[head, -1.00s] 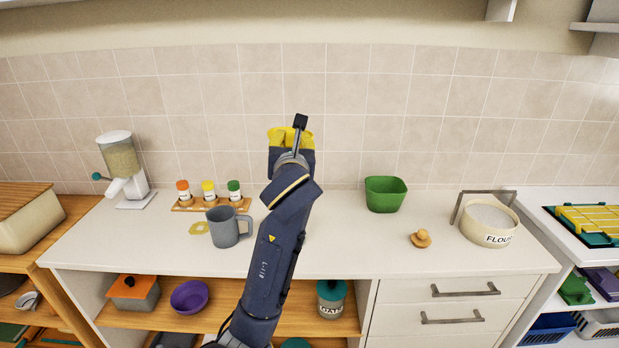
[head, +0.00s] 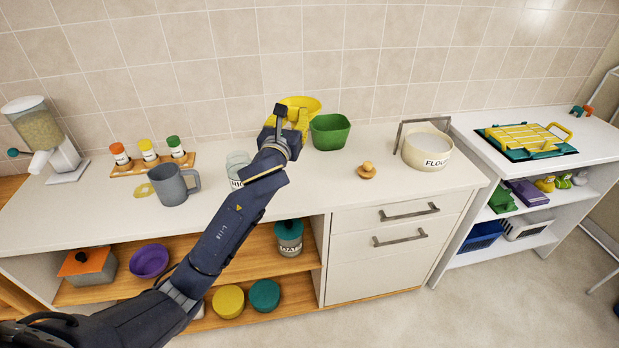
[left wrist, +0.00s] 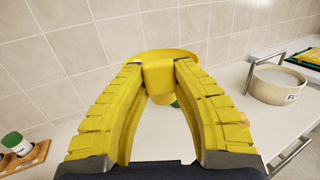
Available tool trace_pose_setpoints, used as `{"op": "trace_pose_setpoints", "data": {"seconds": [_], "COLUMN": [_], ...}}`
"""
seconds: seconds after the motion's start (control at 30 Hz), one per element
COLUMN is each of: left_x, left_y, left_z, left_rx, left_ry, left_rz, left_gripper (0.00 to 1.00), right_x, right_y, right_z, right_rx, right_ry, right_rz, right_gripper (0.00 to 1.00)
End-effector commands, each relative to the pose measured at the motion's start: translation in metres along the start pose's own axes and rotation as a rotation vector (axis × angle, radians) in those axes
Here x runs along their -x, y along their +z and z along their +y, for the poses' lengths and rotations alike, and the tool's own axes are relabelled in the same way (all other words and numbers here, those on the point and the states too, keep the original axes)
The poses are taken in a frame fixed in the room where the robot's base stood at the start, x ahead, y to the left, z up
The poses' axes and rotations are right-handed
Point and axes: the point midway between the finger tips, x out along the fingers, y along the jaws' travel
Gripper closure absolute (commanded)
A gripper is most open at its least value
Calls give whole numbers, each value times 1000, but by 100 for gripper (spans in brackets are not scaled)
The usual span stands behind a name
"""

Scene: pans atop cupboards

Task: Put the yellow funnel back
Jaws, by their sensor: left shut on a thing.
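The yellow funnel (head: 304,103) is held at my left gripper (head: 291,117), near the back wall. In the head view its wide rim shows beside the green container (head: 330,131), up and to its left. In the left wrist view the funnel (left wrist: 158,62) sits between the tips of my two yellow fingers (left wrist: 158,72), which are shut on it. It appears to be above the worktop, though the exact height is unclear. The fingers hide part of it. My right gripper is not in view.
A glass jar (head: 237,160) stands partly behind my left arm. A grey mug (head: 172,187) and a spice rack (head: 150,162) are to the left. A wooden knob (head: 366,171) and a flour bowl (head: 426,149) are to the right. The worktop (head: 300,190) is clear in front.

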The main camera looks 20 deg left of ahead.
Motion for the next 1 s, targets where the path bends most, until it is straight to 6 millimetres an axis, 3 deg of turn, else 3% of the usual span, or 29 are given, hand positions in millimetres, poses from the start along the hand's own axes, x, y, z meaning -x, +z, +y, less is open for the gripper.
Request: {"op": "trace_pose_setpoints", "data": {"seconds": [0.2,0.6,0.73,1.0], "left_x": [3,8,10,10], "left_y": [-42,-125,-141,-155], "left_z": [-1,-3,-4,-3], "left_rx": [11,11,10,10], "left_ry": [-3,-1,-3,-3], "left_rz": [0,-2,-3,-5], "left_gripper": [100,100,100,100], "right_x": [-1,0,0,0], "right_y": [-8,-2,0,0], "right_z": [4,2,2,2], "right_rx": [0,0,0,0], "right_ry": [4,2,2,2], "right_rz": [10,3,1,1], "right_gripper": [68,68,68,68]}}
